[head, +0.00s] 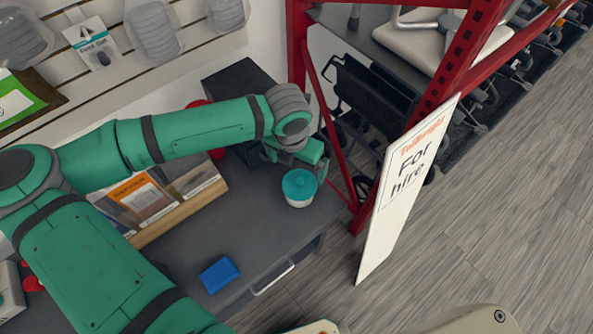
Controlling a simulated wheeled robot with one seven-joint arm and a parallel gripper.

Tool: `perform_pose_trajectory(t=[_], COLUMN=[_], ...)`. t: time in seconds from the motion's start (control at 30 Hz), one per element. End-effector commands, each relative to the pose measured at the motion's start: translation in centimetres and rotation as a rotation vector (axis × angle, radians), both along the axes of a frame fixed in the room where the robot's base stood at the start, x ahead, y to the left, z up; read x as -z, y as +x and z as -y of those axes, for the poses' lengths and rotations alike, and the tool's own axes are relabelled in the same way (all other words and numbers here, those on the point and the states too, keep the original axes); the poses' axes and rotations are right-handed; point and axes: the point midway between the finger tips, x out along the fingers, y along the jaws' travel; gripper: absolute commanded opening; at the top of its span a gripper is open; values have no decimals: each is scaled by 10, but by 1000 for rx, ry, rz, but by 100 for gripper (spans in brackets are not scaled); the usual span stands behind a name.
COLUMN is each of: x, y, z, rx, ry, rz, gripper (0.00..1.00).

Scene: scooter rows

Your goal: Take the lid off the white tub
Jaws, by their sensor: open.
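The white tub (299,202) stands upright on the grey counter (222,240), near its right end. Its teal lid (299,184) is on top of it. My gripper (322,168) is just above and to the right of the lid in the picture, at the end of my green arm. It is open and holds nothing that I can see. The fingers are small and partly hidden by the wrist, so I cannot tell whether they touch the lid.
A blue block (219,275) lies near the counter's front edge. A wooden rack of leaflets (145,199) stands behind. A red shelf frame (298,60) and a white "For hire" sign (402,190) stand right of the counter. The counter between block and tub is clear.

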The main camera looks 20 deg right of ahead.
Motion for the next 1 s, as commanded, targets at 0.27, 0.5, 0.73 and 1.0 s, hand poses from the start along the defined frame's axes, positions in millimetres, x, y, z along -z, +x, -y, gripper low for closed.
perform_pose_trajectory(t=[0.27, 0.5, 0.73, 1.0], x=[37, 54, 74, 105], y=[2, 3, 5, 8], z=[10, 12, 10, 11], rx=[12, 14, 8, 8], ry=[0, 1, 0, 0], rz=[-2, 1, -2, 0], gripper=[100, 100, 100, 100])
